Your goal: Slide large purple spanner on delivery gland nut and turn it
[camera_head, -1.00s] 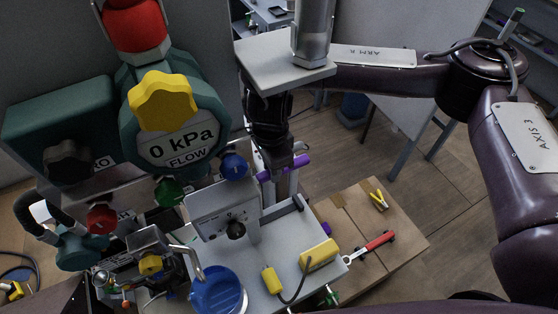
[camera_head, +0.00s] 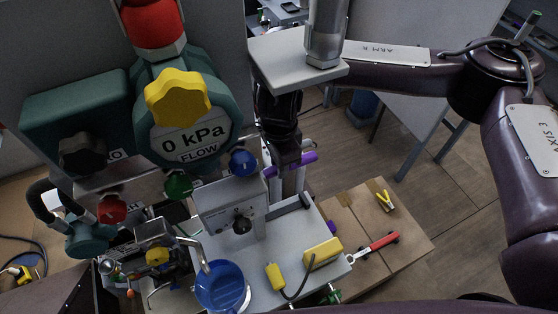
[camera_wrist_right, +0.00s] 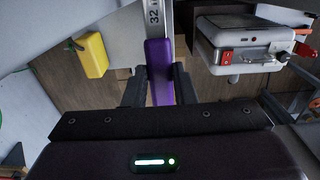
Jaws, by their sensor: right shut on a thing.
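My right gripper (camera_head: 284,165) is shut on the purple handle of the large spanner (camera_head: 304,161), above the back of the grey bench. In the right wrist view the purple handle (camera_wrist_right: 158,70) sits between the two fingers (camera_wrist_right: 157,88). A steel shank (camera_wrist_right: 154,14) marked 32 runs on from it past the top edge, so the spanner's jaw is out of view there. A pipe assembly with a small yellow part (camera_head: 157,256) stands at the lower left in the head view. I cannot tell which part is the delivery gland nut. My left gripper is not in view.
A grey box with a black knob (camera_head: 242,224) stands left of the gripper. Large teal valve housings (camera_head: 186,135) crowd the left. Open floor lies to the right.

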